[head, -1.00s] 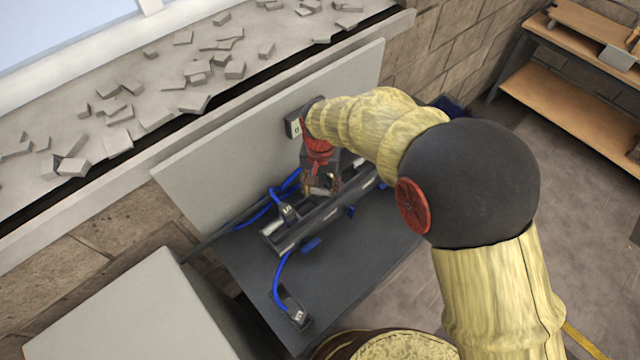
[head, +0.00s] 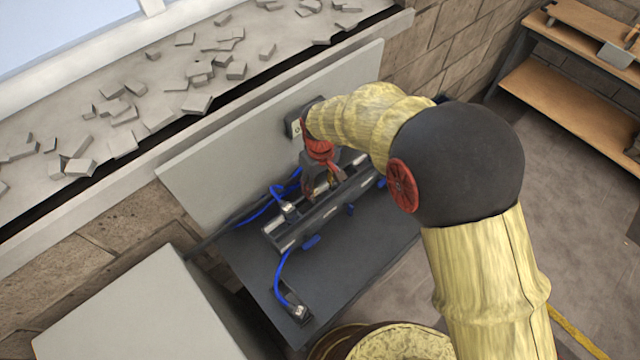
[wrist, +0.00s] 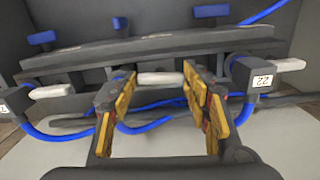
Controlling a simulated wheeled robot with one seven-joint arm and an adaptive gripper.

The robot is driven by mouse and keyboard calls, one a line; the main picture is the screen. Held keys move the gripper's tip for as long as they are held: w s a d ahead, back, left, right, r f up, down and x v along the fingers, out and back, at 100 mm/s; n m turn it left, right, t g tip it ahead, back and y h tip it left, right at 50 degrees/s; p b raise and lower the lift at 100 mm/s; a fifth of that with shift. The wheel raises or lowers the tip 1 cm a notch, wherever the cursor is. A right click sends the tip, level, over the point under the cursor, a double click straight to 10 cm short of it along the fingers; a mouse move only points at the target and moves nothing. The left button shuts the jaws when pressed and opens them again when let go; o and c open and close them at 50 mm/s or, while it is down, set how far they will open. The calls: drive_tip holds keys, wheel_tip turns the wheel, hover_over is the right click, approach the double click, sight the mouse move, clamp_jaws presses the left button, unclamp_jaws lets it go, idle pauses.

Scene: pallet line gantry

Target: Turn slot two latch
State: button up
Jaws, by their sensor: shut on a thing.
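A dark grey rail (head: 285,243) carries pale bars along it. It also shows in the wrist view (wrist: 75,57). In the wrist view, my gripper (wrist: 157,80) has its two yellow-padded fingers on either side of the middle pale bar (wrist: 160,78), which looks like a latch handle, and is shut on it. A second pale bar (wrist: 50,91) is to the left and another (wrist: 288,65) to the right, beside a block labelled 22 (wrist: 252,75). In the head view my gripper (head: 323,196) points down at the rail; its fingertips are partly hidden. No slot two label is readable.
Blue cables (head: 282,268) run to the rail and to a connector (head: 298,312) on the dark table (head: 345,268). Blue tabs (wrist: 120,24) stand along the rail. An upright grey panel (head: 230,160) is close behind. The table's front is clear.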

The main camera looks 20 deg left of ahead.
sight(320, 188)
drive_tip(key=shift+n, duration=0.6)
drive_tip(key=o, duration=1.2)
drive_tip(key=shift+a, duration=0.15)
drive_tip(key=shift+c, duration=0.2)
drive_tip(key=shift+r, duration=4)
